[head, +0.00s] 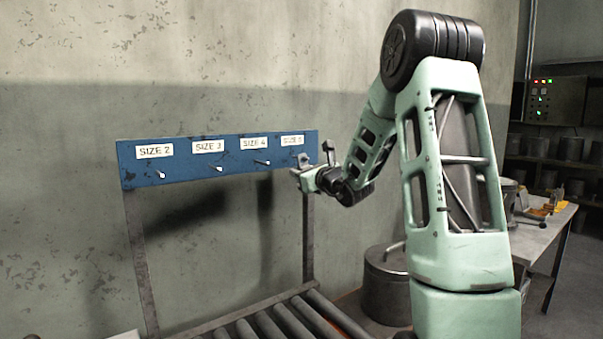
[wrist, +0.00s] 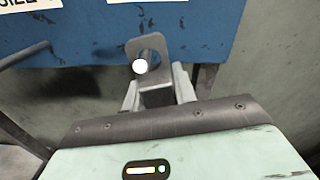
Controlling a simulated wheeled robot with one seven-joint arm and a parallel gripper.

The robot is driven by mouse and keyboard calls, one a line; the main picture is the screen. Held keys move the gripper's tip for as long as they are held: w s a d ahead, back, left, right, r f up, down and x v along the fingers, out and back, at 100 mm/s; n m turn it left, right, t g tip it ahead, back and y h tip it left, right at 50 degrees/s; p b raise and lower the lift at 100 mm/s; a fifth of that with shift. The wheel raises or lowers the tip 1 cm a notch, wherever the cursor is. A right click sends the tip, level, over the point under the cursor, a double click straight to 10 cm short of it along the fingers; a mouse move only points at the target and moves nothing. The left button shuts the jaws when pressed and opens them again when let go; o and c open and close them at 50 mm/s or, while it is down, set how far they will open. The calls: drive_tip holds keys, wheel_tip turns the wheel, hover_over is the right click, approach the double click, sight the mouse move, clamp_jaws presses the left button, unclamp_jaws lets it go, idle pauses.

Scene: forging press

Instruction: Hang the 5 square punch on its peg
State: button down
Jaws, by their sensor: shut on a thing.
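The 5 square punch is a grey metal piece with a round-holed tab (wrist: 132,50), upright in the wrist view. My gripper (wrist: 157,88) is shut on its lower part, with a finger on each side. A bright round peg end (wrist: 140,66) shows at the lower left of the hole; I cannot tell whether it passes through. In the head view my gripper (head: 305,174) is at the right end of the blue board (head: 185,172), below the SIZE 5 label (head: 292,140). The punch (head: 303,160) looks small there, and the SIZE 5 peg is hidden.
The SIZE 2 peg (head: 161,175), SIZE 3 peg (head: 219,169) and SIZE 4 peg (head: 262,162) look bare. A roller conveyor (head: 270,325) lies below the board. A lidded metal drum (head: 388,285) and a cluttered table (head: 550,225) stand to the right.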

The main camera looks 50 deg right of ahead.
drive_tip(key=c, duration=1)
unclamp_jaws()
drive_tip(key=shift+c, duration=0.2)
drive_tip(key=shift+s+f, duration=0.1)
drive_tip(key=b+v, duration=0.4)
drive_tip(key=v, duration=1.3)
drive_tip(key=shift+s, duration=0.15)
